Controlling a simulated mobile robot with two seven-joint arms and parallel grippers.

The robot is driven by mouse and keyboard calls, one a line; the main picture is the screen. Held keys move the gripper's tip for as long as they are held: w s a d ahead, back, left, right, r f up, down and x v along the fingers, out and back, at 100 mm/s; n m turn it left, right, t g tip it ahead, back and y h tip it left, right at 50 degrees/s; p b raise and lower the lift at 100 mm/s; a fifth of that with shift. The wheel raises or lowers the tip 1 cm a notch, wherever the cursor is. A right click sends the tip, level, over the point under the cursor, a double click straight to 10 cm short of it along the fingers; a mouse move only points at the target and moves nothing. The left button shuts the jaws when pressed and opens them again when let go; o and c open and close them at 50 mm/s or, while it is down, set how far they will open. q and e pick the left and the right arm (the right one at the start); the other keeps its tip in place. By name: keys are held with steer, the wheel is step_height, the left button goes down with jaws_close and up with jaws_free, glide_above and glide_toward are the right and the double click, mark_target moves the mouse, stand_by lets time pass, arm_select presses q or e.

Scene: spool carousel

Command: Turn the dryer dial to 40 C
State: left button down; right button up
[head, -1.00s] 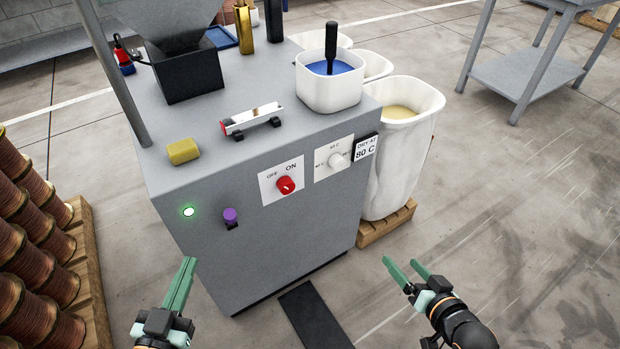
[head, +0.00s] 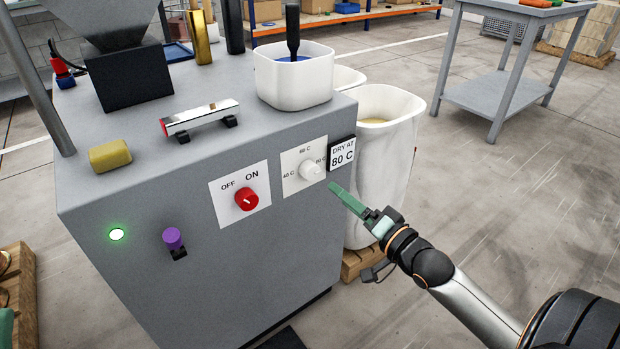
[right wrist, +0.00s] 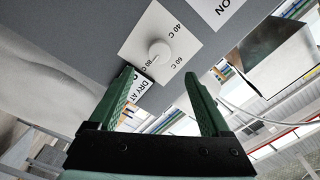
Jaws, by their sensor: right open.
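The white dryer dial (head: 310,170) sits on a white plate on the grey cabinet's front, marked 40 C, 60 C and 80 C. It also shows in the right wrist view (right wrist: 159,52), where its mark appears to face 80 C. My right gripper (head: 338,190) is open and empty, just right of and below the dial. In the right wrist view, its fingers (right wrist: 163,88) are spread, with the dial beyond the gap. Only a green sliver, apparently my left gripper (head: 6,326), shows at the left edge.
A sign (head: 342,154) reading DRY AT 80 C is beside the dial. A red OFF/ON knob (head: 246,199) is to its left, pointing unclearly. A purple knob (head: 172,238) and lit green lamp (head: 117,234) are further left. A white bin (head: 385,150) stands behind my right gripper.

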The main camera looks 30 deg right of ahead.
mark_target(314, 174)
steer(key=w+b, duration=0.1)
steer(key=w, duration=0.2)
steer(key=w+b, duration=0.1)
steer(key=w, duration=0.3)
steer(key=w+a+b, duration=0.1)
steer(key=w, duration=0.2)
steer(key=shift+w, duration=0.3)
jaws_close()
stand_by(0.4)
